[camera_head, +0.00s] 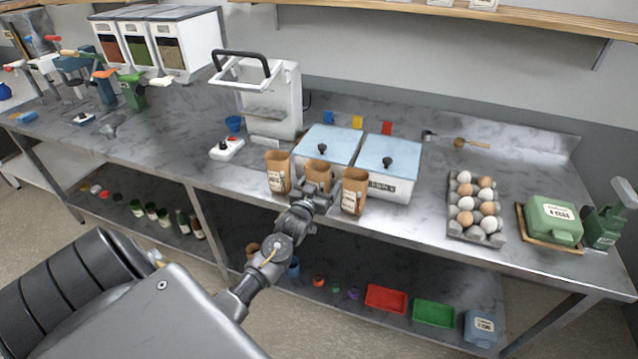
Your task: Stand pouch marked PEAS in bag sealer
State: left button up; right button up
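Three brown kraft pouches stand in a row at the front edge of the counter: a left one (278,173), a middle one (318,173) and a right one (354,191). Their labels are too small to read, so I cannot tell which says PEAS. A white machine with a black handle (272,100), apparently the bag sealer, stands behind and left of them; I see no pouch in it. My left gripper (314,197) is at the front of the middle pouch, covering its lower part. Whether its fingers are open or closed on the pouch is unclear. My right gripper is out of view.
Two blue-lidded white boxes (388,156) stand close behind the pouches. A white switch box (227,149) lies before the sealer. An egg tray (474,210) and green container (553,220) are at right. Dispensers (180,45) stand at back left. Counter between boxes and eggs is clear.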

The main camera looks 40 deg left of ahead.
pick_arm(q)
jog(key=shift+f+b, duration=0.25)
jog(key=shift+b, duration=0.05)
jog(key=b+v, duration=0.3)
jog(key=v, duration=0.7)
jog(key=shift+s+a+r, duration=0.2)
jog(key=shift+s+r, duration=0.1)
jog(key=shift+s, duration=0.15)
jog(key=shift+o, duration=0.4)
send_near(314, 173)
jog(key=w, duration=0.1)
jog(key=x, duration=0.6)
jog(key=shift+w+a+p, duration=0.1)
jog(key=shift+a+p, duration=0.1)
jog(key=shift+p, duration=0.15)
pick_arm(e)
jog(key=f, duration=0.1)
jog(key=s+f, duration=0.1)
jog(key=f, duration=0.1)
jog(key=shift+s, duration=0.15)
